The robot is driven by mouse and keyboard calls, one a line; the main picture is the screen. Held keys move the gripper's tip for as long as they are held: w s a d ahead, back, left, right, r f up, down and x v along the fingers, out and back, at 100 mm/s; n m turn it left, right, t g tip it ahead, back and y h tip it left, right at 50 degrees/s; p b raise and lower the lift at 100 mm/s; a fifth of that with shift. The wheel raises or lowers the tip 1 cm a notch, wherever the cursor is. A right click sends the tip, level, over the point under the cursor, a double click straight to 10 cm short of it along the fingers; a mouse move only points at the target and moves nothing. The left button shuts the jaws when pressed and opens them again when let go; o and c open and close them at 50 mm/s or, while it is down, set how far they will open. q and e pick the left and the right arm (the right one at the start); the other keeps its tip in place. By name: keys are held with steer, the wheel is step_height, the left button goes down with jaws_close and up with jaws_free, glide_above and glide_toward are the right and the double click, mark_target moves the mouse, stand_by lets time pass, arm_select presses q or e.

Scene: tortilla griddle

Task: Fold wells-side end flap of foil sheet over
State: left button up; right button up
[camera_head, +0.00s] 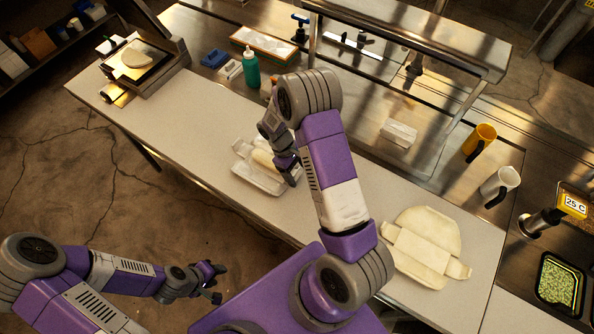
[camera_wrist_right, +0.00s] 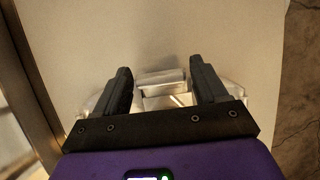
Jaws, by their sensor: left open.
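The foil sheet (camera_head: 262,182) lies on the pale counter left of my right arm, with a pale rolled wrap (camera_head: 265,160) on it. My right gripper (camera_head: 292,174) is low at the foil's right side and hides part of it. In the right wrist view, the fingers of my right gripper (camera_wrist_right: 161,84) stand wide apart. Part of the foil (camera_wrist_right: 160,78) shows between and beyond them; contact cannot be told. My left gripper (camera_head: 211,282) is open and empty, off the counter's front edge.
A flat pale tortilla-like piece with a rectangular strip (camera_head: 425,246) lies at the counter's right. A green bottle (camera_head: 251,70), a white block (camera_head: 398,133), a yellow mug (camera_head: 480,142) and a white mug (camera_head: 498,186) stand behind. A press (camera_head: 140,62) is at the far left.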

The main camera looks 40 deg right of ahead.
mark_target(297, 174)
steer(key=c, duration=0.7)
steer(key=shift+w, duration=0.15)
steer(key=shift+w+a+r+g+h+b, duration=0.15)
steer(key=shift+w+a+g+h+b, duration=0.2)
steer(key=shift+g, duration=0.45)
steer(key=shift+w+g+h+b, duration=0.25)
steer(key=shift+w+g+b, duration=0.25)
steer(key=shift+g, duration=0.2)
steer(key=g+b, duration=0.1)
steer(key=w+g+h+b, duration=0.1)
steer(key=b, duration=0.1)
steer(key=shift+w+a+r+g, duration=0.1)
steer(key=shift+w+a+g, duration=0.1)
steer(key=shift+a+g, duration=0.2)
steer(key=shift+w+r+g+h+b, duration=0.2)
steer(key=shift+g+h+b, duration=0.1)
steer(key=shift+b, duration=0.2)
